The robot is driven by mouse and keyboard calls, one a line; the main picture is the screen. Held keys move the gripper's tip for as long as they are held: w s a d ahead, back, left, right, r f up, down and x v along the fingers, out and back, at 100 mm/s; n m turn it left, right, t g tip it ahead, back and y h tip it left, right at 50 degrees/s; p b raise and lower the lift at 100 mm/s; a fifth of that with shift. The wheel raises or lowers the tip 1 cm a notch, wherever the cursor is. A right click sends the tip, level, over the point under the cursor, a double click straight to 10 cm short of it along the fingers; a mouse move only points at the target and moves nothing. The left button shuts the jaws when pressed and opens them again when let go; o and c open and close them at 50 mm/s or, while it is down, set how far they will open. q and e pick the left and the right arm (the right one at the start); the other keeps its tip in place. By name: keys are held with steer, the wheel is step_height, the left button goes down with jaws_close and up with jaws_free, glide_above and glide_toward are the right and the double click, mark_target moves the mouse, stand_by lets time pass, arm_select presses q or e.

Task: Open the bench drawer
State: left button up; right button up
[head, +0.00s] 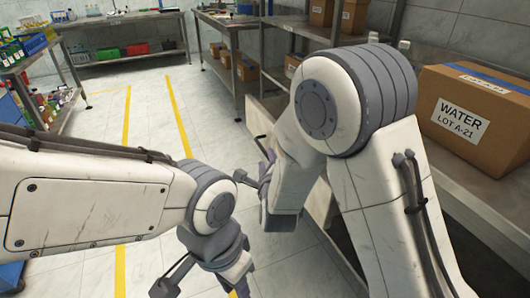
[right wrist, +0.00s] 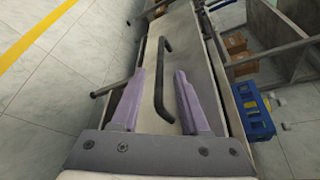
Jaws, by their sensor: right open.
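The drawer front (right wrist: 190,55) is a pale panel in the right wrist view, with a dark bar handle (right wrist: 160,80) on it. My right gripper (right wrist: 160,95) is open, its two purple fingers on either side of the handle's near end, with gaps showing. In the head view my right gripper (head: 266,177) is partly hidden by its own arm, beside the bench (head: 320,212). I cannot tell how far the drawer stands out. My left gripper (head: 238,288) is at the bottom of the head view, its fingers mostly cut off.
A cardboard WATER box (head: 475,115) stands on the bench top at the right. Shelves with boxes (head: 240,68) stand at the back. A blue crate (right wrist: 255,110) is to the right in the right wrist view. The tiled floor with yellow lines (head: 178,115) is clear in the middle.

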mark_target(266, 155)
steer(key=x, duration=0.5)
steer(key=shift+w+f, duration=0.1)
steer(key=shift+w, duration=0.3)
jaws_close()
stand_by(1.0)
